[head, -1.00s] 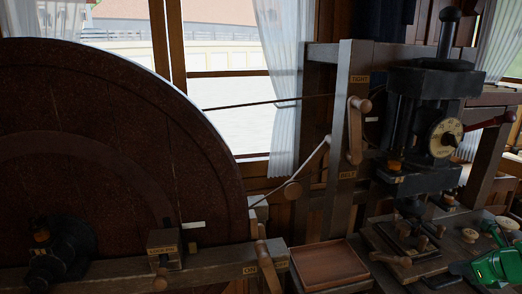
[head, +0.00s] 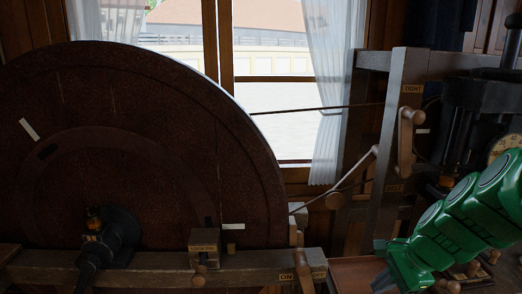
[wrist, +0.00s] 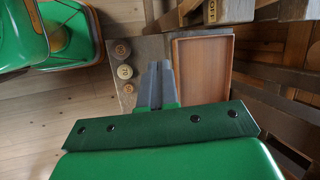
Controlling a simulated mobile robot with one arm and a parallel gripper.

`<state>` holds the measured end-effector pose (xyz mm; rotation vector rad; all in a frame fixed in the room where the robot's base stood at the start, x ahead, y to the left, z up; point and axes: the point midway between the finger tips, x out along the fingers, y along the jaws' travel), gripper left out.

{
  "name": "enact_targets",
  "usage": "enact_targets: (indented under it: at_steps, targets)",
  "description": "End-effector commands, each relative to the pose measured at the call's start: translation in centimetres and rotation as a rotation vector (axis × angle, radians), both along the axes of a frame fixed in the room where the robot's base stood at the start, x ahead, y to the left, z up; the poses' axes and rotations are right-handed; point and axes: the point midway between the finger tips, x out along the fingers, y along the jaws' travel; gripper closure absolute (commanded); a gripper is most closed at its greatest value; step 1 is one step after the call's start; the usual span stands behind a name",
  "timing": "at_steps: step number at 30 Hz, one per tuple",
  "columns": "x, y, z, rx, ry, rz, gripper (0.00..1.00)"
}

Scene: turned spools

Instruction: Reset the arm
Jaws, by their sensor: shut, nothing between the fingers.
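My green arm (head: 455,220) shows at the lower right of the head view, bent, with its end low by the tray. My gripper (wrist: 157,86) is in the middle of the wrist view, its grey fingers together with nothing between them. It is above the bench, between a shallow wooden tray (wrist: 203,70) on the right and several round wooden pieces on the left. In the head view the fingers are mostly hidden or cut off at the lower edge.
A large dark wheel (head: 120,190) fills the left of the head view, with a belt running right to a wooden frame (head: 400,120). A lever (head: 302,265) stands by the ON label. Round wooden pieces (wrist: 124,72) stand on the bench. Wooden floor shows at the left in the wrist view.

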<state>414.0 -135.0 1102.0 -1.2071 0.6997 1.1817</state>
Motion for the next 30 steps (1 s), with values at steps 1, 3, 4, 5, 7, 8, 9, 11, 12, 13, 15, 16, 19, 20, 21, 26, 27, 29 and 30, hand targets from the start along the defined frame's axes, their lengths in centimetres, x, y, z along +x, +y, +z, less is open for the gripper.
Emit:
enact_targets:
  at_steps: [1,3,4,5,7,8,9,11,12,13,15,16,19,20,21,26,27,29,30]
  targets:
    - [-0.6,1.6,0.1,-0.024,0.004,0.078,1.00]
    - [-1.6,3.4,0.1,-0.058,0.011,0.183,1.00]
    - [-2.0,4.2,0.1,-0.071,0.015,0.228,1.00]
    - [-2.5,4.9,0.1,-0.082,0.018,0.272,1.00]
    - [-3.7,6.5,0.0,-0.110,0.029,0.377,1.00]
    - [-4.2,7.1,0.0,-0.122,0.032,0.422,1.00]
    - [-5.0,8.0,-0.1,-0.138,0.038,0.480,1.00]
    - [-6.2,9.0,-0.2,-0.163,0.045,0.568,1.00]
    - [-7.0,9.7,-0.2,-0.177,0.051,0.625,1.00]
    - [-7.5,10.1,-0.3,-0.187,0.055,0.668,1.00]
    - [-9.0,11.1,-0.3,-0.212,0.064,0.769,1.00]
    - [-9.6,11.5,-0.3,-0.223,0.068,0.812,1.00]
    - [-11.7,12.4,-0.4,-0.259,0.082,0.952,1.00]
    - [-12.3,12.6,-0.4,-0.268,0.087,0.992,1.00]
    - [-13.1,12.9,-0.5,-0.281,0.091,1.047,1.00]
    - [-16.3,13.6,-0.6,-0.324,0.117,1.254,1.00]
    - [-17.0,13.6,-0.7,-0.333,0.124,1.295,1.00]
    - [-17.8,13.6,-0.7,-0.344,0.131,1.350,1.00]
    - [-18.2,13.6,-0.7,-0.350,0.134,1.379,1.00]
